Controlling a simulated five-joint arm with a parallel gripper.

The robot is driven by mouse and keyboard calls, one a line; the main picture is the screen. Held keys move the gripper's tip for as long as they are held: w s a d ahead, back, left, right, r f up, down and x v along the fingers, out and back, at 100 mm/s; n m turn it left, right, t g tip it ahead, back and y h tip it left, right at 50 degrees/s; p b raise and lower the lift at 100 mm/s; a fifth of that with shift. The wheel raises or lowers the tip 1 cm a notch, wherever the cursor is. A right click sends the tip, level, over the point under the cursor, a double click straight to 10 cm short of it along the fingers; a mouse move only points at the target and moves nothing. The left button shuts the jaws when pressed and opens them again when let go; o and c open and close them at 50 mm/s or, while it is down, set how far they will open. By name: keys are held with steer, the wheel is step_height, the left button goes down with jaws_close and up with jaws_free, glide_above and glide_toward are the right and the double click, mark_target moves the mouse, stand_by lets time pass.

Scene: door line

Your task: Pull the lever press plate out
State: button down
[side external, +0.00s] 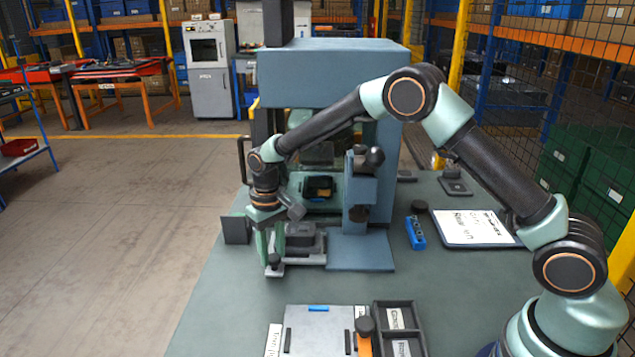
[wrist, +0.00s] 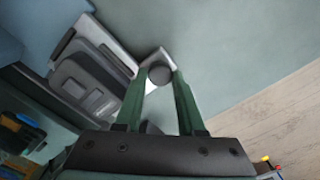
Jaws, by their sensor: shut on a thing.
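The lever press (side external: 361,190) is blue-grey with a dark ball-ended lever and stands on a flat base (side external: 360,252). The light grey press plate (side external: 307,260) lies low at the left of that base, its right end close to the base edge. A dark grey block (side external: 301,238) sits on the plate; it also shows in the wrist view (wrist: 88,82). A dark round knob (wrist: 160,74) stands at the plate's outer end. My gripper (side external: 272,258) points down with its green fingers shut on the knob, one on each side. The wrist view shows the gripper (wrist: 159,76) too.
A large blue-grey machine (side external: 330,75) with an open front stands behind. A blue holder (side external: 415,232) and a white clipboard (side external: 470,228) lie right of the press. A grey tray (side external: 318,325) and dark bins (side external: 398,318) lie in front. The table's left edge is near my gripper.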

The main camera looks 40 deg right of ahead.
steer(key=shift+w+r, duration=0.1)
steer(key=shift+r, duration=0.05)
steer(key=c, duration=0.5)
jaws_free()
step_height(320, 180, up, 12)
